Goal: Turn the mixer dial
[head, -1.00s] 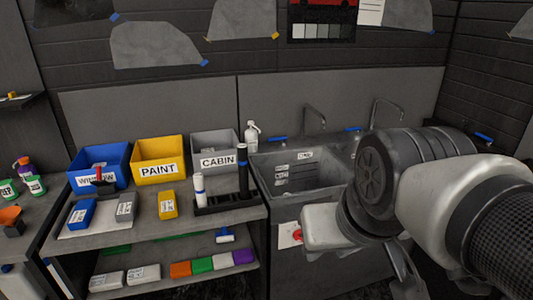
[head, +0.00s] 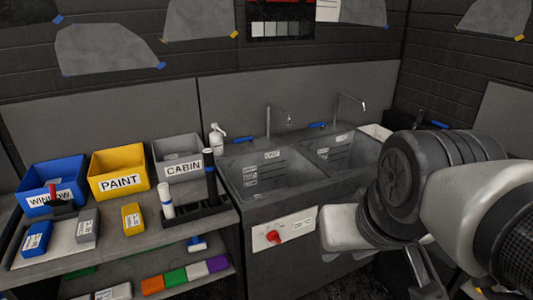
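The mixer dial is a red knob (head: 273,236) on a white labelled panel (head: 297,221) on the front of the dark double sink (head: 238,190). It shows clearly, left of my arm. My gripper (head: 428,272) is at the lower right, mostly hidden behind my own arm links and running off the bottom edge. Only a dark part of it shows, so I cannot tell whether it is open or shut. It is apart from the dial, to its right in the picture.
A shelf (head: 120,250) left of the sink holds a blue bin (head: 60,172), a yellow bin (head: 118,158), a grey bin (head: 170,150) and a dark rack (head: 195,222) with bottles. A spray bottle (head: 217,140) stands by the sink. Taps (head: 267,122) rise behind it.

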